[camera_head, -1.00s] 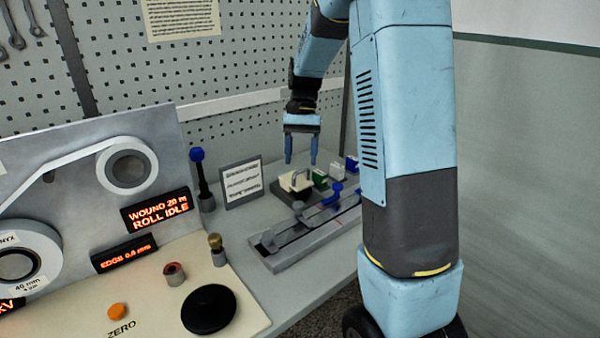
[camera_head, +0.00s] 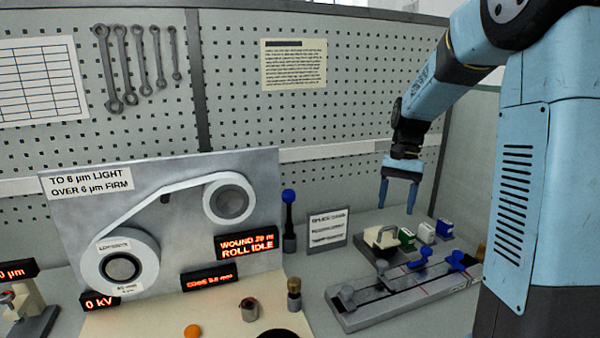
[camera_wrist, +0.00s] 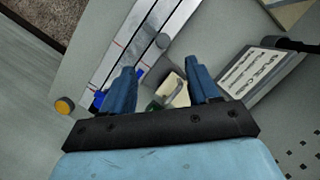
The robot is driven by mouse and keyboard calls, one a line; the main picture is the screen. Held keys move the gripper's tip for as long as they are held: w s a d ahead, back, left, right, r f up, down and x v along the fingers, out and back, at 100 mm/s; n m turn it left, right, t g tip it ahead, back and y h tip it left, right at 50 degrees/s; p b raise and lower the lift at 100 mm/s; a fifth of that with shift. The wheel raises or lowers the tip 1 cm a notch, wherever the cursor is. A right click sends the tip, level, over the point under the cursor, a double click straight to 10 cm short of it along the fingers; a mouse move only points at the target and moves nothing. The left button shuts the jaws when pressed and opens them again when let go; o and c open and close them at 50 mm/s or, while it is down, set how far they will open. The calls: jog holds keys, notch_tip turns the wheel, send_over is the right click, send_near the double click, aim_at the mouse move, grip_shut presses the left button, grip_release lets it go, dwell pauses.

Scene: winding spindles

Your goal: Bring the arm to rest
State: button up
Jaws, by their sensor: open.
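My gripper (camera_head: 398,196) hangs from my blue arm at the right of the head view, fingers pointing down. Its two blue fingers are apart and nothing is between them. It is above the back right of the bench, over a cream block with a handle (camera_head: 381,237) and small green and white boxes. In the wrist view my gripper (camera_wrist: 160,88) shows its two fingers spread, with the cream block (camera_wrist: 172,92) visible below and between them. The block's contact with the bench is partly hidden there.
A grey rail fixture (camera_head: 405,292) with blue knobs lies in front of the gripper. A small sign (camera_head: 326,231) and a blue-topped post (camera_head: 289,220) stand to the left. The winding panel (camera_head: 165,190) fills the left. A pegboard wall (camera_head: 350,130) is close behind.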

jog(key=s+a+r+n+t+h, duration=0.1)
jog(key=s+r+n+t, duration=0.1)
jog(key=s, duration=0.9)
jog(key=s+a+r+n+t, duration=0.1)
jog(key=s+r+n+t, duration=0.2)
jog(key=s+t, duration=0.3)
jog(key=shift+s+a+r+h, duration=0.3)
jog(key=shift+s+r, duration=0.6)
jog(key=shift+s, duration=1.9)
jog(key=shift+d, duration=0.1)
